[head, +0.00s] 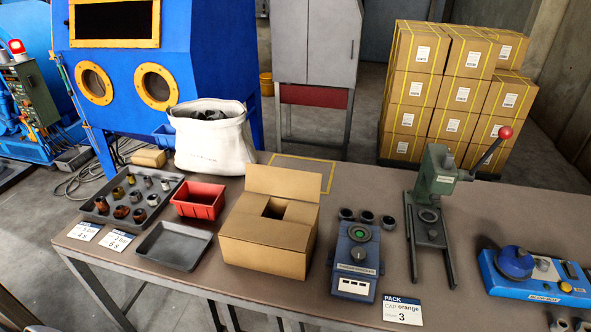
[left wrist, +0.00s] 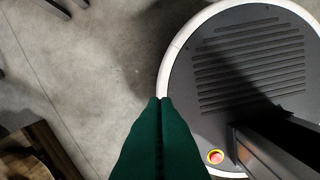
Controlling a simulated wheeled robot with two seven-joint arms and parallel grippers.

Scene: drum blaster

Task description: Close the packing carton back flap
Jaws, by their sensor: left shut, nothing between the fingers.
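The packing carton (head: 262,252) stands on the table in the middle of the head view. Its back flap (head: 283,183) stands up at the far edge, leaning slightly back. The other top flaps look folded inward, leaving a dark opening (head: 274,208) in front of the back flap. My left gripper shows only in the left wrist view (left wrist: 160,100). Its green fingers are together and empty, above bare floor, away from the carton. My right gripper is in neither view.
A red bin (head: 199,200) and grey tray (head: 173,246) lie left of the carton, with a white sack (head: 212,140) behind. A blue device (head: 355,262) and several dark rings stand close to its right. A green press (head: 432,200) stands farther right.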

